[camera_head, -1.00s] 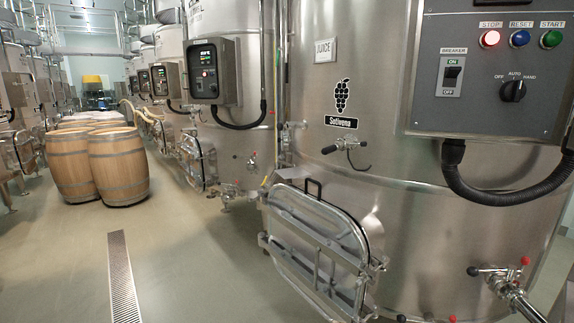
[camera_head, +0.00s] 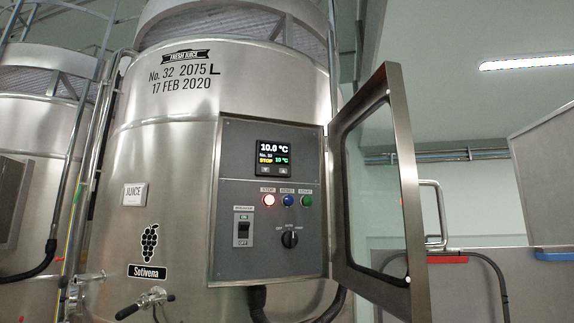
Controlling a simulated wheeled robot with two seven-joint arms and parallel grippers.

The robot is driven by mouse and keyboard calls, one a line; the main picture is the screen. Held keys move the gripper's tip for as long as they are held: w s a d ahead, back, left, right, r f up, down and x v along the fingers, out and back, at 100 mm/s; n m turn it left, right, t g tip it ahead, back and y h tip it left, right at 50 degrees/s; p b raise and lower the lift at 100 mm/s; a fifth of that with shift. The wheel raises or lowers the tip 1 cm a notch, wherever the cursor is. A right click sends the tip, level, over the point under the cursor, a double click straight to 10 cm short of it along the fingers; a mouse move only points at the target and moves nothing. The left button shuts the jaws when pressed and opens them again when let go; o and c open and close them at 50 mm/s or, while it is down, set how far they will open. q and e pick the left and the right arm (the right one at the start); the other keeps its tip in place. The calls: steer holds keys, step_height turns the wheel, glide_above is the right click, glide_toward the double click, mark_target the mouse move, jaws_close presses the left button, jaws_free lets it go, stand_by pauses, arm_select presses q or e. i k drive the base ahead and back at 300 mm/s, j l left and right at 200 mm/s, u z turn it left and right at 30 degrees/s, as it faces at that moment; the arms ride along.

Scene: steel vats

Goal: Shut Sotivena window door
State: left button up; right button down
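The Sotivena vat is the large steel vat (camera_head: 170,130) in the middle, with a grape logo and a "Sotivena" label (camera_head: 147,271). Its grey control panel (camera_head: 260,225) is uncovered and shows a lit display (camera_head: 273,158) and red, blue and green buttons. The window door (camera_head: 404,185), a dark metal frame around a clear pane, stands wide open. It is hinged at the panel's right edge and swung out toward me. Neither of my grippers is in view.
A thick black hose (camera_head: 258,303) hangs under the panel. A valve with a black handle (camera_head: 143,303) sticks out at lower left. Another steel vat (camera_head: 40,130) stands at the left.

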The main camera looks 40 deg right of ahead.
mark_target(407, 299)
steer(key=l+z, duration=0.15)
steer(key=l, duration=0.95)
steer(key=l+z, duration=0.2)
steer(key=l, duration=0.95)
steer(key=i, duration=0.05)
